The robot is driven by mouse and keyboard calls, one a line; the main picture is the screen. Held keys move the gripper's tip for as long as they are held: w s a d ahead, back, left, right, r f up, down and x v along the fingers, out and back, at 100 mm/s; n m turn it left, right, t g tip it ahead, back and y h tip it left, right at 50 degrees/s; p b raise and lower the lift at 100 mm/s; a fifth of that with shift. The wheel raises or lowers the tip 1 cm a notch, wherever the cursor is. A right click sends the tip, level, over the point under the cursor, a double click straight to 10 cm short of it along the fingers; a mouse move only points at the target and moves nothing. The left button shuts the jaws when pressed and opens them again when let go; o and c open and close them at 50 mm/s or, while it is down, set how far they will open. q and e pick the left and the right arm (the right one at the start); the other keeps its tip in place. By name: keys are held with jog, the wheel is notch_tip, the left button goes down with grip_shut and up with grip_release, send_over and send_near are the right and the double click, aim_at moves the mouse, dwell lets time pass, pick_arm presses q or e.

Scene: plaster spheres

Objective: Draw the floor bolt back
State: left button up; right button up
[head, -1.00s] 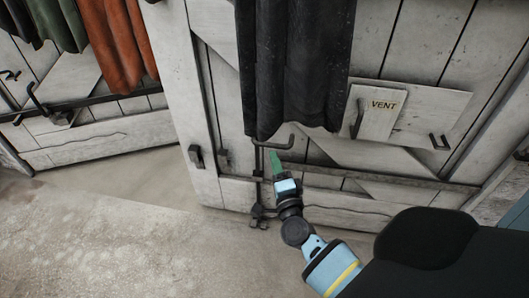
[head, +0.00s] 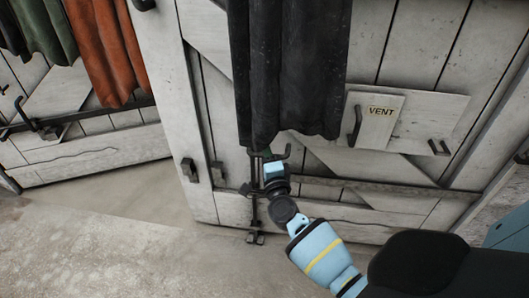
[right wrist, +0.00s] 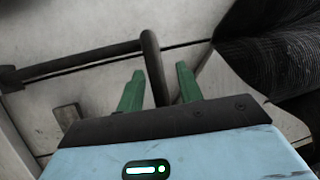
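The floor bolt (head: 254,212) is a dark upright rod low on the pale plank door (head: 216,115), with a bent handle (head: 287,151) at its top. My right gripper (head: 267,154) is at the bolt's upper part and covers some of it. In the right wrist view the two green fingers of my right gripper (right wrist: 159,82) stand apart. The bent dark bar of the handle (right wrist: 150,50) runs down between them, with a gap on each side. My left gripper is not in view.
A dark cloth (head: 290,75) hangs on the door just above the bolt. A VENT plate (head: 376,120) and pull handles are to the right. Orange (head: 103,50) and green cloths hang at the left. The floor (head: 130,235) in front is clear.

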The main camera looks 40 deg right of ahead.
jog(key=shift+w+d, duration=0.1)
jog(key=shift+w, duration=0.15)
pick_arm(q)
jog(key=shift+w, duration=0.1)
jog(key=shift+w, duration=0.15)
pick_arm(e)
grip_shut()
jog(key=shift+r, duration=0.1)
